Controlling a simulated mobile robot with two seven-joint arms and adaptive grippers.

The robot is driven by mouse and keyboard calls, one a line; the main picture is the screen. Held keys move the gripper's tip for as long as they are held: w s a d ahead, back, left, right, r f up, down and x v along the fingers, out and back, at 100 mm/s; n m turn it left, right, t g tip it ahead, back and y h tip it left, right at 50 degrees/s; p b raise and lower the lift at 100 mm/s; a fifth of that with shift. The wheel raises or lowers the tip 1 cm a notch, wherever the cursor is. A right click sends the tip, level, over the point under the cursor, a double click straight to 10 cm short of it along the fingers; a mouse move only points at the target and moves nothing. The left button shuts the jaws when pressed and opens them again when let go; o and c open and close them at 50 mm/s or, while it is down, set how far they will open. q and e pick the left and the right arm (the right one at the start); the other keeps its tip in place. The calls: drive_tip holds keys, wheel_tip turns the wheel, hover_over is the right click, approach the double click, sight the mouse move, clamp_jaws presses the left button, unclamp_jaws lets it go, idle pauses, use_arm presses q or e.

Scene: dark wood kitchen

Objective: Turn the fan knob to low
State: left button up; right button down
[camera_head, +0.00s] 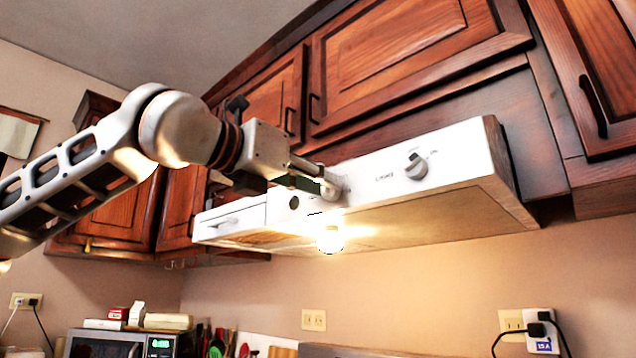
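The white range hood (455,150) hangs under the wooden cabinets and slants across the view. A grey knob (416,166) sits toward the right of its front face, beside lettering that appears to read "LIGHT". My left gripper (318,179) reaches in from the left to the middle of the front face. Its fingertips are at or very near the panel, beside small dark markings. The fan knob is not clearly visible and may be hidden by the fingers. I cannot tell whether the fingers touch or enclose it. My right gripper is out of view.
A lit bulb (330,240) glows under the hood. Wooden cabinets (400,50) with dark handles surround the hood above and on both sides. A microwave (105,343) and utensils (218,342) stand below at left. The wall below the hood is mostly clear, with outlets.

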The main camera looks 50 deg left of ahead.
use_arm(q)
drive_tip(key=shift+m, duration=0.3)
drive_tip(key=shift+d+f+m+p, duration=0.1)
drive_tip(key=shift+m+p, duration=0.1)
drive_tip(key=shift+m, duration=2.05)
drive_tip(key=shift+d+m+p, duration=0.1)
drive_tip(key=shift+m+p, duration=0.05)
drive_tip(key=shift+m, duration=2.1)
drive_tip(key=o, duration=1.1)
drive_tip(key=shift+c, duration=0.2)
drive_tip(key=s+d, duration=0.1)
drive_tip(key=s, duration=1)
drive_tip(key=shift+s+d, duration=0.2)
drive_tip(key=shift+s, duration=0.2)
